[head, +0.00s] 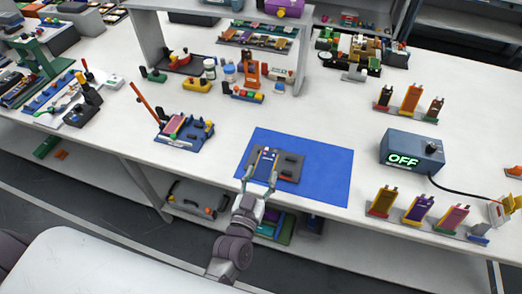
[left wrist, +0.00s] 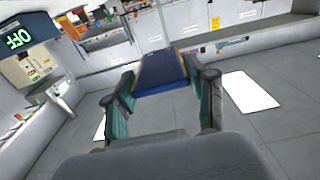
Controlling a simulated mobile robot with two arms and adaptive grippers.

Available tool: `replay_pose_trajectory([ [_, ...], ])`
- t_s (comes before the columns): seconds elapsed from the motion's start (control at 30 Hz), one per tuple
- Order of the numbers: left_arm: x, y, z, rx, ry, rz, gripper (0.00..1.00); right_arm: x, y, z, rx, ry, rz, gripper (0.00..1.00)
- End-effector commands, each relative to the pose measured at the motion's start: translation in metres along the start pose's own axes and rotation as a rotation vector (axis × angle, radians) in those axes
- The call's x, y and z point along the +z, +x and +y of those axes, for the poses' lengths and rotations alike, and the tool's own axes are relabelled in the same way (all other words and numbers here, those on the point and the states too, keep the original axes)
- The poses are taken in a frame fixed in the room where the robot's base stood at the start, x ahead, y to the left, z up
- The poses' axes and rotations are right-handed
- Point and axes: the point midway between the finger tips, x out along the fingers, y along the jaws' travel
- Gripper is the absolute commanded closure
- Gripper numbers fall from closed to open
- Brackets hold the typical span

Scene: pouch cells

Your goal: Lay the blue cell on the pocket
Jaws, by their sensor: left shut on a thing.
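The blue cell (head: 266,159), flat with yellowish edges, is held between the two fingers of my left gripper (head: 260,178). In the left wrist view the blue cell (left wrist: 161,72) sticks out ahead between the green-sided fingers of my left gripper (left wrist: 161,90). In the head view the cell overlaps the left part of a dark grey fixture (head: 289,166) lying on a blue mat (head: 330,178). The pocket is not clearly made out, and the cell hides part of the fixture. I cannot tell whether the cell touches it. My right gripper is not in view.
A grey box (head: 412,152) reading OFF stands to the right, with a row of coloured cells in holders (head: 418,208) before it. A blue stand with a pink piece (head: 184,130) is on the left.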

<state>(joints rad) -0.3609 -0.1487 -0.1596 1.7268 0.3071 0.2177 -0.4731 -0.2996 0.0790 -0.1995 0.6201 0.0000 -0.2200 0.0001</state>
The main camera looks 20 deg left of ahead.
Motion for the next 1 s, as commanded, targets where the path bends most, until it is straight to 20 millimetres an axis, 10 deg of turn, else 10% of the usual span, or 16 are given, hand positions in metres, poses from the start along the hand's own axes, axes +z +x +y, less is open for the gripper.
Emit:
replay_pose_trajectory([
  [0.67,0.027,0.038,0.025,-0.003,0.023,-0.010,0.75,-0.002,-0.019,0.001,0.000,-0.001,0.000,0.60],
  [1.0,0.070,0.080,-0.015,-0.003,0.026,-0.006,0.75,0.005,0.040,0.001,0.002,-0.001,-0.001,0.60],
])
